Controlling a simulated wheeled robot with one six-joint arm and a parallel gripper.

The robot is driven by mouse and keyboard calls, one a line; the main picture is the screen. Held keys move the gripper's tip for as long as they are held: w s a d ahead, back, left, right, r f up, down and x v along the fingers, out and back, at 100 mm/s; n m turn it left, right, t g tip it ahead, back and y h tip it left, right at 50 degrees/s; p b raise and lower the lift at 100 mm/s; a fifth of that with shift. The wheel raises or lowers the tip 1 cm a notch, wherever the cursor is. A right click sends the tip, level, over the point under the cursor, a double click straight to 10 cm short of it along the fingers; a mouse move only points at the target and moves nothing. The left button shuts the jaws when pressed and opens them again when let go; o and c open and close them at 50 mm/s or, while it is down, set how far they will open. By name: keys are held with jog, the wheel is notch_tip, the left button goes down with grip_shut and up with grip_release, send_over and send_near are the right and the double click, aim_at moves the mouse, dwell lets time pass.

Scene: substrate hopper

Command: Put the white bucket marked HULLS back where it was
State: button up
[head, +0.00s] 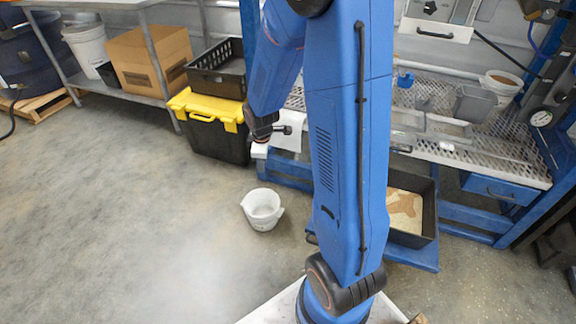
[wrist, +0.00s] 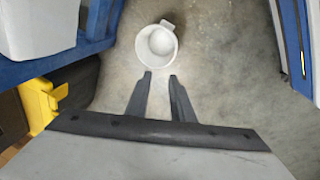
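A small white bucket (head: 262,212) stands on the concrete floor, left of my blue arm in the head view. In the wrist view the white bucket (wrist: 157,45) lies just beyond the fingertips, seen from above, with a tab or spout at its rim. No HULLS marking is readable on it. My gripper (wrist: 160,75) has two dark fingers apart with nothing between them.
A black bin with yellow lid (head: 208,105) stands behind. A shelf on the left holds a cardboard box (head: 150,62) and another white bucket (head: 88,46). The blue bench (head: 480,150) on the right holds a bucket of brown material (head: 502,86). Floor on the left is clear.

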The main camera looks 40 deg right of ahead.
jog(key=s+a+r+m, duration=0.2)
jog(key=s+r+m, duration=0.1)
jog(key=s+r, duration=0.5)
jog(key=s+a+r+m+t, duration=0.1)
jog(key=s+a+r+m, duration=0.2)
jog(key=s+r, duration=0.5)
jog(key=s+a+r+m+t, duration=0.1)
jog(key=s+r+m, duration=0.3)
jog(key=s+r, duration=0.4)
jog(key=s+a, duration=0.1)
jog(key=s, duration=0.2)
jog(key=shift+s+a+r+y, duration=0.15)
jog(key=shift+a+y, duration=0.1)
jog(key=shift+y, duration=0.15)
